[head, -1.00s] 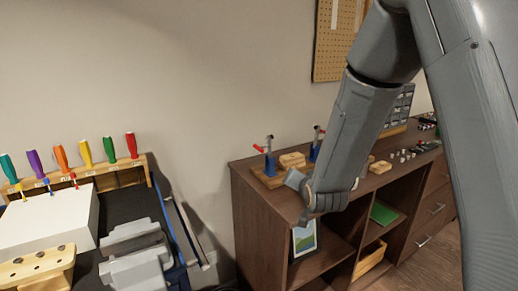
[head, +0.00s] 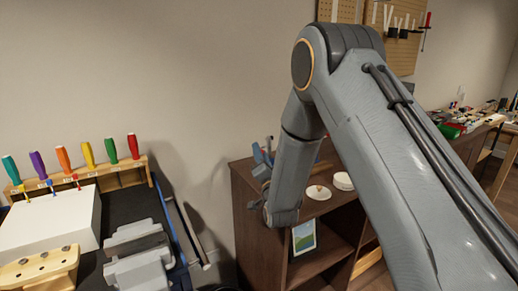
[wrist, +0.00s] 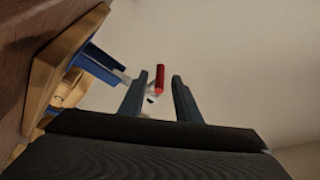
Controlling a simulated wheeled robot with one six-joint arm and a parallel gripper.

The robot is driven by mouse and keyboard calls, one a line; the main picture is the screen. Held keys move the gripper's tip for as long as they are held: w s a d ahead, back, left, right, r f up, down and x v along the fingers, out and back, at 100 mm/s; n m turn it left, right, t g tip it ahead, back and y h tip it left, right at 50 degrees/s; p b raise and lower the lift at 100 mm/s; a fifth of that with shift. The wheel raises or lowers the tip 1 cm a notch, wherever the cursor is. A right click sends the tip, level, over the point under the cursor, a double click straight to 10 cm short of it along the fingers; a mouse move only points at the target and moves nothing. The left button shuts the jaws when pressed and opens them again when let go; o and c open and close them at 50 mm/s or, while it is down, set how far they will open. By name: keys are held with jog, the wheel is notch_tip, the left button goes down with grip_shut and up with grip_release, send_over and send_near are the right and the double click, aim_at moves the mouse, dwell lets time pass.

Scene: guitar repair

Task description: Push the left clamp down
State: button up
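The left clamp has a blue body (wrist: 102,64) and a red-tipped handle (wrist: 159,79) in the wrist view. It is mounted on a wooden block (wrist: 48,72). In the head view the clamp (head: 262,154) shows at the cabinet's left end, partly hidden by my arm. My gripper (wrist: 160,76) is open, and its two dark fingers point towards the handle. The red handle appears in the gap between the fingertips. I cannot tell whether they touch it. In the head view my fingertips are not clearly visible.
The dark cabinet (head: 244,222) stands below the clamp, with white round items (head: 318,192) on its top. A workbench with a screwdriver rack (head: 120,172), a white box (head: 55,222) and a grey vise (head: 138,262) is at left.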

jog(key=shift+x, duration=1.35)
grip_shut()
jog(key=shift+a+r, duration=0.15)
